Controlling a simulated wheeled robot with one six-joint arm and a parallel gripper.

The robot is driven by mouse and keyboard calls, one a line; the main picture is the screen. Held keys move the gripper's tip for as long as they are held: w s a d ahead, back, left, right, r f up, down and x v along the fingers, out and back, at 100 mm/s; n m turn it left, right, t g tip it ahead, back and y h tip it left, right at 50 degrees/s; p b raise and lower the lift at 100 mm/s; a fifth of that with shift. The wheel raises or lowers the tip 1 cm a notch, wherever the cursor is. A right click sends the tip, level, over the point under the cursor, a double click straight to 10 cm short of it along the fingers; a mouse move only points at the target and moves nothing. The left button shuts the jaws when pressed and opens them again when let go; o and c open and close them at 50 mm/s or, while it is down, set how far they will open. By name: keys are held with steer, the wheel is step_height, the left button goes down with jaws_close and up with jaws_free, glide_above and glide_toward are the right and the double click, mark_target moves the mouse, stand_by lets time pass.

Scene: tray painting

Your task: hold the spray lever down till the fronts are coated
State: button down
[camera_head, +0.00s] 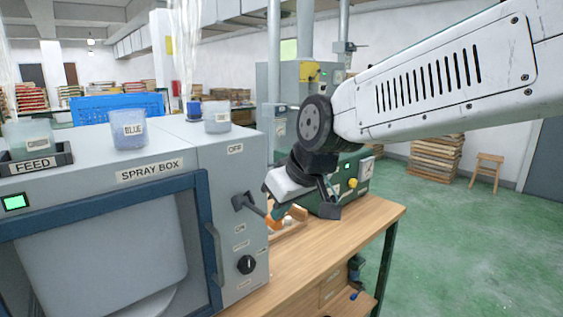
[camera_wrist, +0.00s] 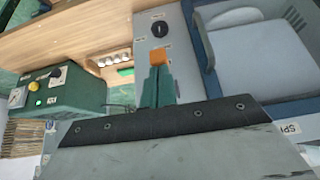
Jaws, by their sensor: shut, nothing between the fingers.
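The spray box (camera_head: 105,185) stands at the left on the bench. Its spray lever (camera_head: 243,202) is dark and sticks out from the right-hand panel, sloping slightly down to the right.
A black knob (camera_head: 246,265) sits below the lever, beside the door handle (camera_head: 213,255). Cups, including one marked BLUE (camera_head: 130,130), stand on the box. A green machine (camera_head: 350,180) stands behind my gripper. The wooden bench top (camera_head: 335,235) is clear at the front right.

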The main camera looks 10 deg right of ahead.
mark_target(280, 228)
steer(key=f, duration=0.3)
steer(key=shift+s+d+f, duration=0.1)
steer(key=shift+s+d, duration=0.05)
steer(key=shift+s, duration=0.05)
step_height(280, 228, down, 3)
steer(key=shift+r, duration=0.1)
steer(key=shift+s+f, duration=0.15)
steer(key=shift+f, duration=0.1)
stand_by(1.3)
stand_by(3.2)
steer(key=s+d+r, duration=0.5)
steer(key=s+r, duration=0.3)
steer(key=s, duration=0.1)
steer(key=shift+d, duration=0.4)
